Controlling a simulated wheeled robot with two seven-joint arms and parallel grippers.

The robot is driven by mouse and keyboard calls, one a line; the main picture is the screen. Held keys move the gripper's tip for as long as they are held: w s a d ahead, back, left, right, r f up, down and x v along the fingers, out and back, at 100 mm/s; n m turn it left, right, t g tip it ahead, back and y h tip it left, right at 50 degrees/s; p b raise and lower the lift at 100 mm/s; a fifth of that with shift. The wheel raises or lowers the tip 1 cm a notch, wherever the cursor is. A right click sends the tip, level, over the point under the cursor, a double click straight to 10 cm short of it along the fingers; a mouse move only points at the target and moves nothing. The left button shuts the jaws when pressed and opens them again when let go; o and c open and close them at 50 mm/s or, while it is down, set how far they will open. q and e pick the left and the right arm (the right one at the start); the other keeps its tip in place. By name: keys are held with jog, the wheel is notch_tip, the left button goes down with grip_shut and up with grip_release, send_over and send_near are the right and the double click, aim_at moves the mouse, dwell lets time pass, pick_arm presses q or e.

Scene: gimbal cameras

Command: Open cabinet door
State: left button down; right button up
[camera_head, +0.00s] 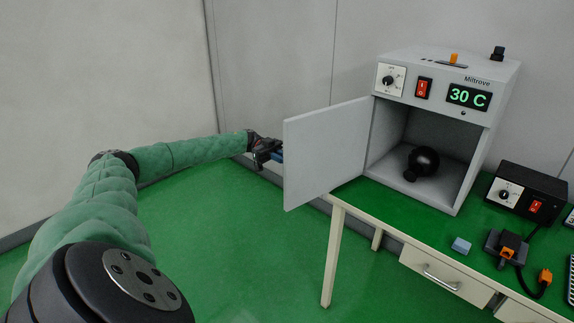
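The cabinet (449,66) is a light grey box with a control panel on top, standing on the table. Its door (326,150) is swung wide open to the left, and the inside shows. A round black flask-like object (423,162) lies on the cabinet floor. My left arm reaches in from the left, and my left gripper (275,155) is at the door's outer edge, on its far side. The door hides part of the fingers, so I cannot tell whether they are open or touch it. My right gripper is not in view.
The green-topped table (400,207) has a drawer (440,278) with a metal handle. The green floor (240,260) left of the table is clear.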

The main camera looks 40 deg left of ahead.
pick_arm(q)
jog(key=shift+w+a, duration=0.1)
jog(key=shift+a, duration=0.25)
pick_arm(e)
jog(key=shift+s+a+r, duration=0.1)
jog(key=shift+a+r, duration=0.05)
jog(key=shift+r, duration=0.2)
pick_arm(q)
jog(key=c, duration=1.5)
grip_release()
jog(key=shift+c, duration=0.2)
jog(key=shift+w, duration=0.1)
